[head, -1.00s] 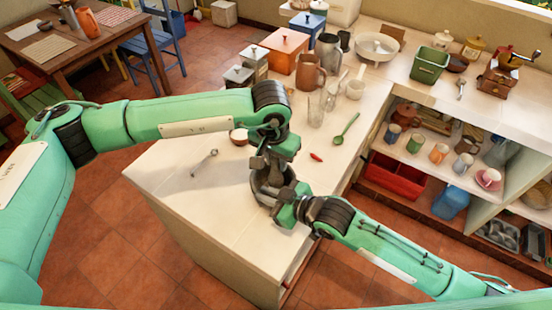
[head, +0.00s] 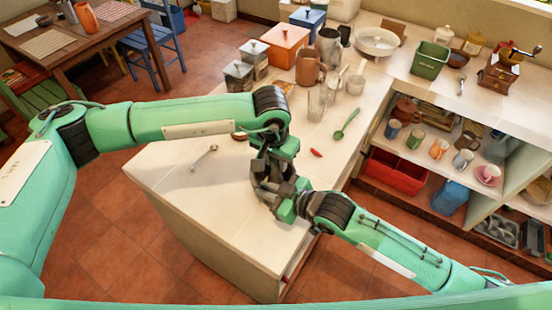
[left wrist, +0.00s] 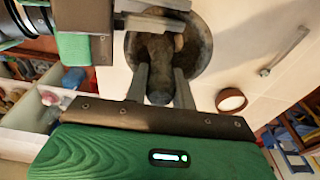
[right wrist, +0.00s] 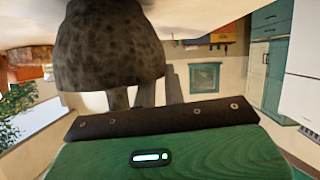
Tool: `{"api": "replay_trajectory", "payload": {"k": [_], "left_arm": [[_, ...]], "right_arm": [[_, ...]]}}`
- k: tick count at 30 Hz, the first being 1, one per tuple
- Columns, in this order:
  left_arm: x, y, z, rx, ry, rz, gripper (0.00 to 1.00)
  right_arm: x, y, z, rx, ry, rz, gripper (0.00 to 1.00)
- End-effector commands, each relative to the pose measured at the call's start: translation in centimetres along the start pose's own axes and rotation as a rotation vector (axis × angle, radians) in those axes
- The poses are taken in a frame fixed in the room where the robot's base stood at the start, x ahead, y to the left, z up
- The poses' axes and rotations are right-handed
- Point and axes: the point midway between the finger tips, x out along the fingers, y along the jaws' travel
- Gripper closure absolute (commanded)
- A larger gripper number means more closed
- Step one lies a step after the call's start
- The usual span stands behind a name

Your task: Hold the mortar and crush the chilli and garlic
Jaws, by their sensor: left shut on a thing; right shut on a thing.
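The dark stone mortar (left wrist: 206,62) stands on the counter, mostly hidden by my grippers in the head view. It also shows as a speckled grey bowl in the right wrist view (right wrist: 108,48). My left gripper (head: 264,172) is above the mortar, shut on the grey pestle (left wrist: 160,72), whose lower end is inside the bowl. My right gripper (head: 284,206) is shut on the mortar's wall from the side. A red chilli (head: 316,152) lies on the counter to the right of the mortar. A tan bit shows in the bowl; I cannot tell whether it is garlic.
A spoon (head: 204,159) lies left of the mortar. A small round bowl (left wrist: 231,100) is close by. A green spoon (head: 346,123), glasses (head: 316,102) and a brown jug (head: 309,68) stand or lie behind. The counter's front left is clear.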

Motion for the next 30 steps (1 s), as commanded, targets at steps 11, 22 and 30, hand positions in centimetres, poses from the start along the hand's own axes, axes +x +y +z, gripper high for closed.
{"api": "replay_trajectory", "payload": {"k": [11, 22, 30], "left_arm": [[0.37, 0.01, 0.05, 0.000, 0.000, 0.000, 0.97], [0.72, -0.01, 0.18, 0.000, -0.004, -0.001, 0.97], [0.54, -0.02, 0.21, 0.000, -0.006, -0.001, 0.97]], "right_arm": [[0.10, -0.12, 1.23, 0.006, -0.025, -0.002, 1.00], [0.12, -0.15, 1.27, 0.006, -0.025, -0.002, 1.00], [0.12, -0.17, 1.29, 0.007, -0.025, -0.002, 1.00]]}}
